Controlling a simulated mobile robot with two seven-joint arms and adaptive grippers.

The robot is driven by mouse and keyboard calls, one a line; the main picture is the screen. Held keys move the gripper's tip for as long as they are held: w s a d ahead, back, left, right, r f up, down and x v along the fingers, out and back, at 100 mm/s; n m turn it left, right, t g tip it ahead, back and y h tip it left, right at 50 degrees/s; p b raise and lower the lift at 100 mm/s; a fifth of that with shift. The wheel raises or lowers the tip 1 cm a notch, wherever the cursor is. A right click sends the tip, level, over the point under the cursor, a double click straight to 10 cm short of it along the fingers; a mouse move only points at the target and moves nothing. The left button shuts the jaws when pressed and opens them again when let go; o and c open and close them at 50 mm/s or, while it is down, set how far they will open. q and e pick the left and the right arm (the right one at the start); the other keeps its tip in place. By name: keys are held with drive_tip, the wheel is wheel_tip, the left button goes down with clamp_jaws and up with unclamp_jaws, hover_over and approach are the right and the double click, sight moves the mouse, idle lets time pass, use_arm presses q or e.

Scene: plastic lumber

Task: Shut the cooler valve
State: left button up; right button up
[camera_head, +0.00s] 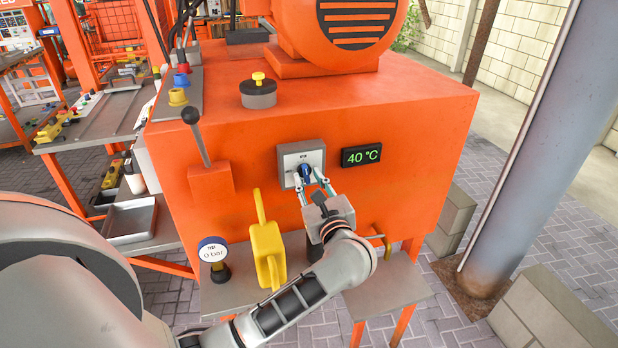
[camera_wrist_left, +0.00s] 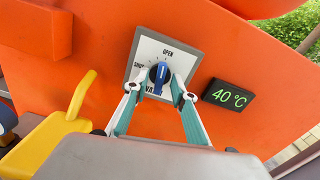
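The cooler valve is a blue knob (camera_head: 305,170) on a white square plate with a grey frame (camera_head: 289,160), on the front of the orange machine. In the left wrist view, the knob (camera_wrist_left: 160,72) carries a white line and the plate reads OPEN at its top and SHUT at its left. The white line points roughly up toward OPEN. My left gripper (camera_head: 308,178) is at the plate, its two teal-and-grey fingers apart, one on each side of the knob. I cannot tell whether a fingertip touches the knob. My right gripper is not in view.
A display reading 40 °C (camera_head: 361,155) sits right of the plate. A yellow handle (camera_head: 267,250), a pressure gauge (camera_head: 213,250) and a black-knobbed lever (camera_head: 197,135) are to the left. A grey pillar (camera_head: 540,130) stands at the right.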

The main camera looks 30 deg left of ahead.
use_arm(q)
drive_tip(key=shift+w+a, duration=0.15)
drive_tip(key=shift+c, duration=0.4)
drive_tip(key=c, duration=0.6)
clamp_jaws()
